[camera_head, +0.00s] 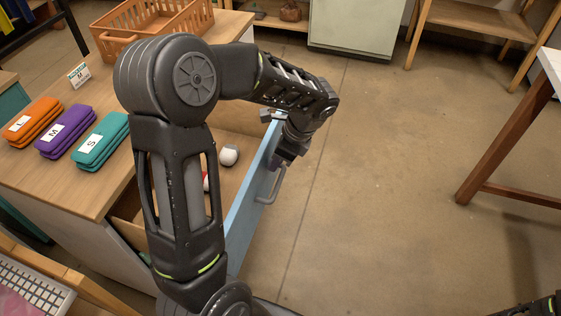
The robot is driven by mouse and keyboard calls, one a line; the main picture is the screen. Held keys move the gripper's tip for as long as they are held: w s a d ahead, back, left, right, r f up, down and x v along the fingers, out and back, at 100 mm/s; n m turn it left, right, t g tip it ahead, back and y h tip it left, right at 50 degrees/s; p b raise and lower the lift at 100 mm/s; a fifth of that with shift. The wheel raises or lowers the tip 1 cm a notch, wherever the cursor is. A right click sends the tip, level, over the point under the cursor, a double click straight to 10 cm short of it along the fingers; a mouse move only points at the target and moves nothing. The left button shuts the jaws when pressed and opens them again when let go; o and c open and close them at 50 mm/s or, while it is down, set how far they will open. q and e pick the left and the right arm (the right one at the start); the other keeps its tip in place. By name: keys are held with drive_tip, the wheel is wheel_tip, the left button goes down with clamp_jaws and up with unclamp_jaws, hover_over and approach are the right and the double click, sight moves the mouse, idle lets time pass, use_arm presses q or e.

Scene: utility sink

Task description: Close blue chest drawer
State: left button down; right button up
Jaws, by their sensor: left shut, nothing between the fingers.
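The chest drawer with the blue front (247,206) is pulled partly out of the wooden chest (60,188). A grey bar handle (275,187) sits on the outer side of its front. A white ball-like item (229,155) and a partly hidden red item lie inside the drawer. My left arm reaches over the drawer and hides much of its inside. My left gripper (288,153) is shut and empty, beside the outer side of the blue front, near its far end and the handle. I cannot tell whether it touches the front. My right gripper is not in view.
An orange basket (150,27) and orange, purple and teal (100,141) cases lie on the chest top, with a small sign (78,75). A wooden table (510,150) stands at the right. The floor (380,170) between is clear.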

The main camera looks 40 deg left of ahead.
use_arm(q)
drive_tip(key=shift+a, duration=0.15)
drive_tip(key=s+a+p, duration=0.3)
drive_tip(key=s+a, duration=0.1)
drive_tip(key=a, duration=0.8)
drive_tip(key=s+a+p, duration=0.4)
drive_tip(key=s+a, duration=0.1)
drive_tip(key=a, duration=0.8)
drive_tip(key=shift+a+r, duration=0.15)
drive_tip(key=shift+a, duration=0.15)
